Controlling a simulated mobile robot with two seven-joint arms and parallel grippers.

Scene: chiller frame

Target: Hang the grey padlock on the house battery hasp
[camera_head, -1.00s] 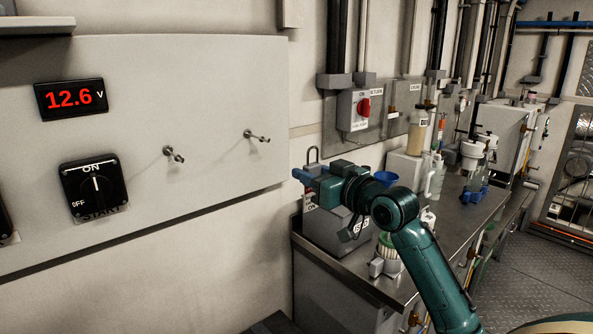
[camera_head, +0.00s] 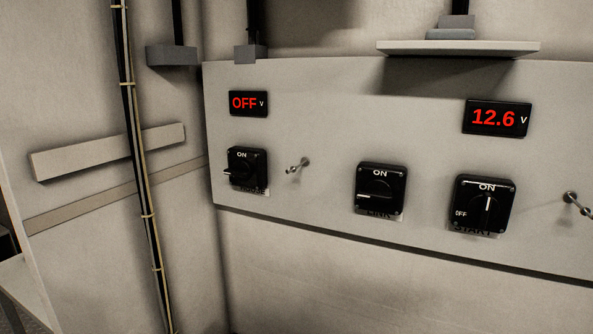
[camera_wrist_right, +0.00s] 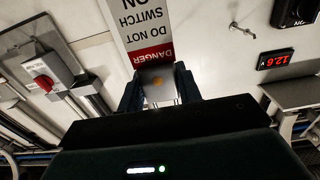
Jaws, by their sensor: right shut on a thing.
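The house battery switch (camera_head: 247,168) is a black rotary switch at the left of the panel, its handle lying level. A small metal hasp pin (camera_head: 298,166) sticks out of the panel to its right, with nothing hanging on it. In the right wrist view my right gripper (camera_wrist_right: 158,84) is shut on a grey block, the grey padlock (camera_wrist_right: 158,74), mostly hidden between the fingers. A red and white danger tag (camera_wrist_right: 147,22) extends beyond it. Neither gripper shows in the head view.
The panel (camera_head: 320,85) also carries a middle switch (camera_head: 380,188), a start switch (camera_head: 483,204) turned to ON and another pin (camera_head: 575,203) at far right. A shelf (camera_head: 458,47) juts out above. A cable run (camera_head: 140,150) stands left.

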